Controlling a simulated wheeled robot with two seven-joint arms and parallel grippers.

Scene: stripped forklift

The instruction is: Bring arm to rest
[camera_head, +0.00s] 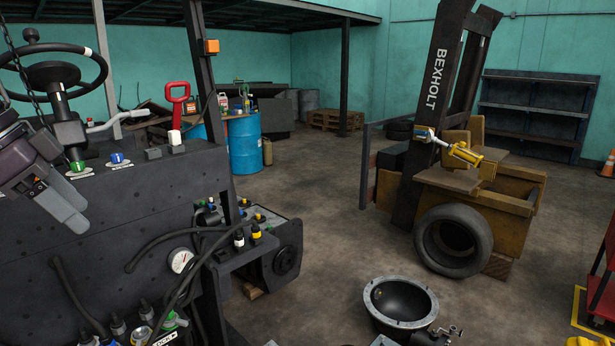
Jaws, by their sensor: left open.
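My left gripper (74,213) hangs at the left edge of the head view, in front of the dark side panel of the stripped forklift (150,220). Its jaws are open and nothing shows between them. The gripper is below the steering wheel (50,62), and a green-topped knob (78,168) and a blue-topped knob (117,159) sit on the panel's top to its right. Whether the gripper touches the panel cannot be told. My right gripper is not in the picture.
Hoses and a round gauge (181,261) are on the forklift's near side. A black bowl-shaped part (399,302) lies on the floor at the bottom. A mast (437,90), a tyre (453,241) and wooden blocks stand at right. The middle floor is clear.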

